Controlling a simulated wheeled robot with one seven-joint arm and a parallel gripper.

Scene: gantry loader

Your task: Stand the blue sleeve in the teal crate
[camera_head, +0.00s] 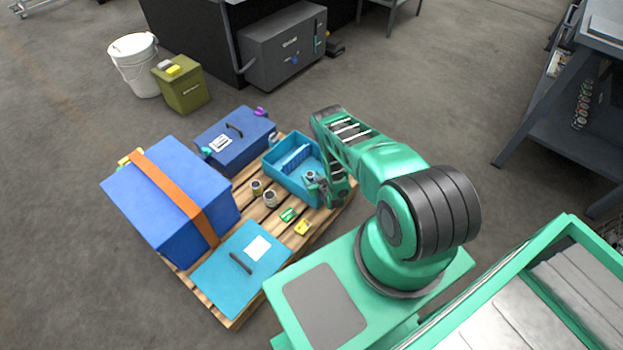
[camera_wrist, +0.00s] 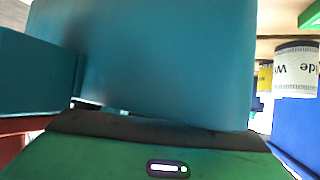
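The teal crate (camera_head: 277,172) stands on the pallet in the head view. A long, ridged blue piece (camera_head: 293,158) lies inside it along the far left; I cannot tell whether this is the blue sleeve, and no other sleeve is clear. My gripper (camera_head: 313,183) is at the crate's right side, low by its rim. Its fingers are small and partly hidden there. In the wrist view, a broad plain teal-blue surface (camera_wrist: 150,65) fills the middle, very close to the camera. I cannot tell whether it is the crate's wall or a held piece. The fingers' opening does not show.
Two small cans (camera_head: 270,198) (camera_head: 257,188), a green item (camera_head: 288,215) and a yellow item (camera_head: 302,228) stand or lie on the pallet slats beside the crate. A dark blue toolbox (camera_head: 235,140), a large strapped blue box (camera_head: 165,200) and a flat teal case (camera_head: 235,270) crowd the left.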

